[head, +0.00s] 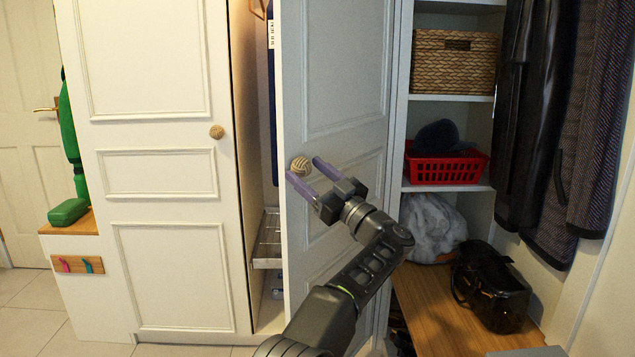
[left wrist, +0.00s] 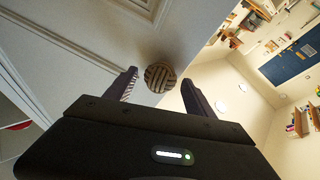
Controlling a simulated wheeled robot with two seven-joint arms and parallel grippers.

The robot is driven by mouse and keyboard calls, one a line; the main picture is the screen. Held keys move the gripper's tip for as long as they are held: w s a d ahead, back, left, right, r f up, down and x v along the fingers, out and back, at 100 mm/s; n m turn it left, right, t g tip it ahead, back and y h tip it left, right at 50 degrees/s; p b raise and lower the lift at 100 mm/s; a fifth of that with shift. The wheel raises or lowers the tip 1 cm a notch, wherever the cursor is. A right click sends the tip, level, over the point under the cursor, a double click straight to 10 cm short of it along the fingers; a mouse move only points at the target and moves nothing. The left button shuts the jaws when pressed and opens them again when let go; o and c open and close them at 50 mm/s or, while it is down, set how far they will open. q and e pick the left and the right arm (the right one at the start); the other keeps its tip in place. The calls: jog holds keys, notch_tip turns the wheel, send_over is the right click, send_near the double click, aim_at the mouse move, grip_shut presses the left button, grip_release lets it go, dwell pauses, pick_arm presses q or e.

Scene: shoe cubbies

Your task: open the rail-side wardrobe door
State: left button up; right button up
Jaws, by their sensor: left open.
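The rail-side wardrobe door (head: 335,90) is a white panelled door that stands ajar, swung out towards me. A gap on its left shows part of the wardrobe's inside. Its round, woven-looking knob (head: 301,166) sits near its free edge. My left gripper (head: 302,170) is open, with its two fingers on either side of the knob in the head view. In the left wrist view the knob (left wrist: 160,77) lies between the fingertips, and I cannot tell whether they touch it. My right gripper is not in view.
A closed white door (head: 160,185) with a round knob (head: 216,131) stands to the left. On the right are shelves with a wicker basket (head: 453,62) and a red basket (head: 445,167), hanging coats (head: 540,120), and a wooden bench (head: 425,310) with a black bag (head: 490,287).

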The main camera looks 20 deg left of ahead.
pick_arm(q)
jog(key=b+v, duration=0.4)
jog(key=v, duration=0.3)
jog(key=shift+d, duration=0.25)
jog(key=shift+s+f, duration=0.1)
jog(key=shift+s, duration=0.05)
